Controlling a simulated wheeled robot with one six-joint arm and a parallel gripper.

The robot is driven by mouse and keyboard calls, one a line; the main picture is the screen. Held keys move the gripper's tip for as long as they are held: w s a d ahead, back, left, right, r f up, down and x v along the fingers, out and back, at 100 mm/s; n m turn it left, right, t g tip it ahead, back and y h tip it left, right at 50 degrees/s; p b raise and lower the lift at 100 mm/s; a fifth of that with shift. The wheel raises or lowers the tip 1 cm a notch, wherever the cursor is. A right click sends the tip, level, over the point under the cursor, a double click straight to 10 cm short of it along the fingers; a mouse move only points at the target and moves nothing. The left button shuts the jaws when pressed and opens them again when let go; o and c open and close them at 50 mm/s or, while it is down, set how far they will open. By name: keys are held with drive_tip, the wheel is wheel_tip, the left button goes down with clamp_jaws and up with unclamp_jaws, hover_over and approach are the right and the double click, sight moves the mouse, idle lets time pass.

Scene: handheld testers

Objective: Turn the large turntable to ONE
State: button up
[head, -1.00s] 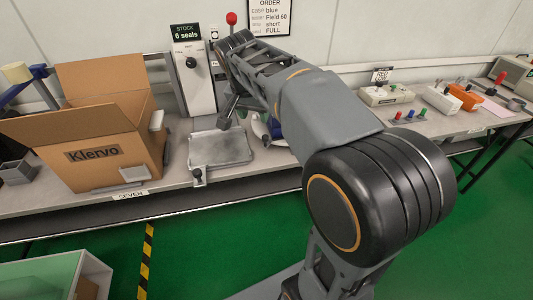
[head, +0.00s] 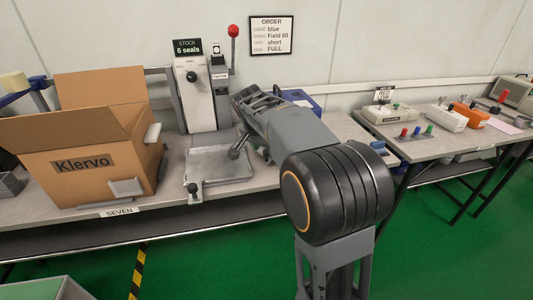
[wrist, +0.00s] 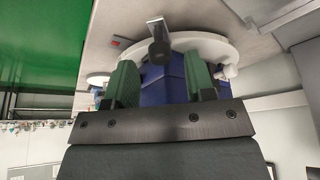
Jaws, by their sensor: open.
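A large white round disc (wrist: 215,46), which looks like the turntable, shows in the wrist view with dark blue blocky shapes (wrist: 165,82) at it. I cannot tell whether the fingers touch anything. In the head view my arm hides the disc and my gripper. No ONE mark is readable.
A cardboard Klervo box (head: 98,165) stands on the left bench beside a grey tray (head: 222,163). A white press with a red-knobbed lever (head: 233,32) stands behind. A blue bin (head: 302,100) is behind my arm. Testers (head: 390,114) sit on the right bench. Green floor lies between.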

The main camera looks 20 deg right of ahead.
drive_tip(key=shift+x, duration=1.05)
clamp_jaws()
drive_tip(key=shift+r, duration=0.1)
